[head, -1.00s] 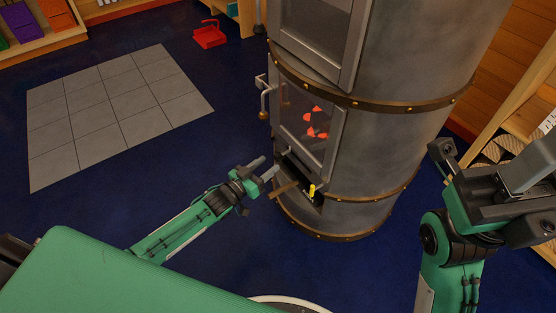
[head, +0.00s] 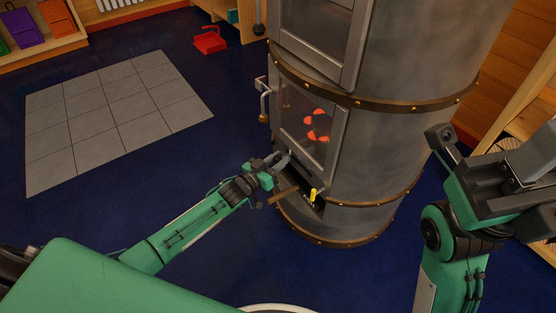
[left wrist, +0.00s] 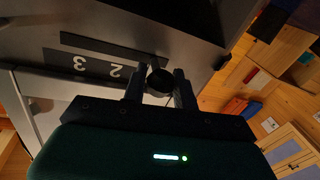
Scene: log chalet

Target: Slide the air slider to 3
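The stove (head: 385,130) is a grey metal cylinder with brass bands and a glass door (head: 310,120) showing glowing embers. In the left wrist view, the air slider's dark round knob (left wrist: 160,82) sits near the right end of a dark slot (left wrist: 95,45). A label strip (left wrist: 78,64) beside the slot shows 3 and 2, with 2 nearer the knob; any further number is hidden. My left gripper (left wrist: 158,90) has one finger on each side of the knob, looking open, with firm contact not visible. My right gripper (head: 500,170) is raised at the right, its fingers unclear.
A yellow-tipped part (head: 313,194) and a brown bar (head: 284,191) are close to my left gripper, low on the stove. A door handle (head: 264,100) sticks out at the stove's left. Grey floor tiles (head: 115,120) and blue floor lie clear to the left.

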